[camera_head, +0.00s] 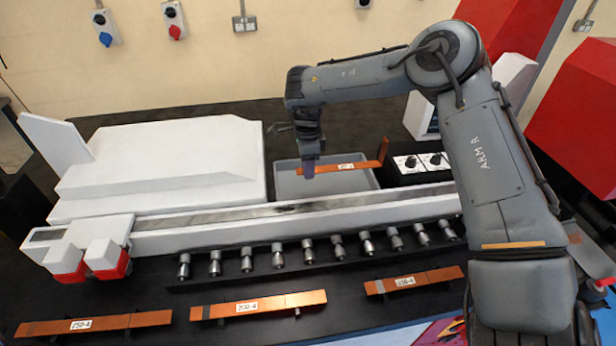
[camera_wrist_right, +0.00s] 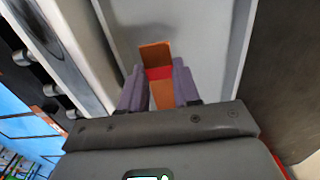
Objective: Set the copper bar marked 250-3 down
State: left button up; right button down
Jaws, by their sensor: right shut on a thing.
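My right gripper (camera_head: 308,171) is shut on a copper bar (camera_head: 362,167) near the bar's left end. The bar's right end is bent upward, and it carries a white label too small to read surely. It is over a grey tray (camera_head: 292,187) behind the long white rail; I cannot tell whether it touches the tray. In the right wrist view the purple fingers (camera_wrist_right: 160,88) close on both sides of the orange bar (camera_wrist_right: 155,54), with the tray's pale floor (camera_wrist_right: 195,25) beyond. My left gripper is not in view.
Several flat labelled copper bars lie along the front, at left (camera_head: 120,322), middle (camera_head: 290,301) and right (camera_head: 440,276). A row of metal cylinders (camera_head: 277,256) stands behind them. A white machine body (camera_head: 165,160) is left of the tray, and a black box with knobs (camera_head: 408,178) is right.

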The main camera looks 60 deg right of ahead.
jog(key=shift+f, duration=2.1)
jog(key=shift+f+b, duration=0.5)
jog(key=shift+b, duration=0.05)
jog(key=c, duration=0.8)
grip_release()
jog(key=shift+r+p, duration=0.4)
jog(key=shift+r, duration=0.15)
notch_tip(320, 180, up, 12)
jog(key=shift+r+p, duration=0.1)
jog(key=shift+p, duration=0.6)
